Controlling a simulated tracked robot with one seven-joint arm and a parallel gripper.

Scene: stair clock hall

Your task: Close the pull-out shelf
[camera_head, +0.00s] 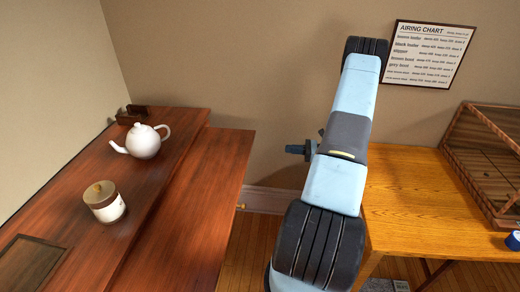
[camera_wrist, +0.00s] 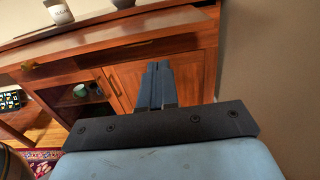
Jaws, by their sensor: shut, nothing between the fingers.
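The pull-out shelf (camera_head: 212,190) is a flat reddish-brown board. In the head view it sticks out to the right from under the top of a dark wooden cabinet (camera_head: 85,185). A small brass knob (camera_head: 240,206) shows at its outer edge. In the wrist view the shelf (camera_wrist: 130,40) runs across the upper part, above the cabinet doors (camera_wrist: 145,88). My gripper (camera_head: 290,149) is right of the shelf, apart from it in the head view. In the wrist view my gripper (camera_wrist: 157,68) is shut and empty, its fingers together in front of the cabinet.
A white teapot (camera_head: 143,142) and a lidded jar (camera_head: 104,201) stand on the cabinet top. The shelf is bare. An orange wooden table (camera_head: 420,210) with a wooden rack (camera_head: 480,150) stands at right. A wall chart (camera_head: 428,54) hangs behind. A floor gap separates cabinet and table.

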